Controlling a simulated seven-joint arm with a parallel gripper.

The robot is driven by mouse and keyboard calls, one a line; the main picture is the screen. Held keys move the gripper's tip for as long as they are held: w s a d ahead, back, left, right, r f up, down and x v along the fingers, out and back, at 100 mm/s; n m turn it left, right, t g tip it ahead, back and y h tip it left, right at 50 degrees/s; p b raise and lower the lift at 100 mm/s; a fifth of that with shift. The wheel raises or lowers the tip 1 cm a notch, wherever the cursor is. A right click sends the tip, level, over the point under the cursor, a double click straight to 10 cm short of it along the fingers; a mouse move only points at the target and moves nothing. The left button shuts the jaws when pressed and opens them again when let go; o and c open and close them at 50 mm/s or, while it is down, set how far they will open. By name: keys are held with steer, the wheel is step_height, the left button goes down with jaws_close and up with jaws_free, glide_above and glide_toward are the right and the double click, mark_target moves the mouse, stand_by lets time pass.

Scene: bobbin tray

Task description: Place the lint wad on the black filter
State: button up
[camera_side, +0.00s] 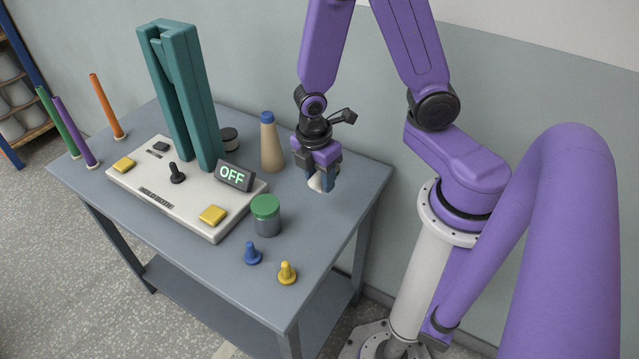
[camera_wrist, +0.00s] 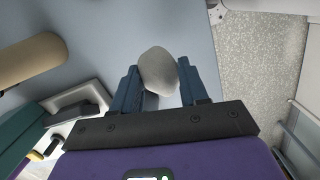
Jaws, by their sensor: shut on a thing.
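A pale, rounded lint wad (camera_wrist: 158,70) sits between the two blue fingers of my gripper (camera_side: 319,175). In the side view the lint wad (camera_side: 315,184) shows under the fingers, over the right rear part of the table. My gripper is shut on it and points down. Whether the wad touches the tabletop is not clear. A small dark round piece (camera_side: 229,137) stands behind the teal tower, partly hidden by it. It may be the black filter, to the left of my gripper, with a tan cone between them.
The tan cone (camera_side: 270,145) with a blue top stands just left of my gripper. A green-lidded jar (camera_side: 266,214) and blue and yellow pegs (camera_side: 287,272) stand nearer the front.

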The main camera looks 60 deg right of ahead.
steer(key=shift+r, duration=0.4)
steer(key=shift+w+r+m, duration=0.15)
steer(key=shift+w+m, duration=0.15)
steer(key=shift+m, duration=0.2)
steer(key=w+r+m, duration=0.3)
steer(key=w+m, duration=0.4)
steer(key=m, duration=0.2)
step_height(320, 180, up, 20)
steer(key=n+t, duration=0.1)
steer(key=n, duration=2.4)
glide_above(227, 133)
steer(key=shift+y, duration=0.4)
step_height(227, 133, down, 28)
steer(key=shift+s+a+r, duration=0.1)
steer(key=shift+s+a, duration=0.05)
steer(key=shift+f, duration=0.2)
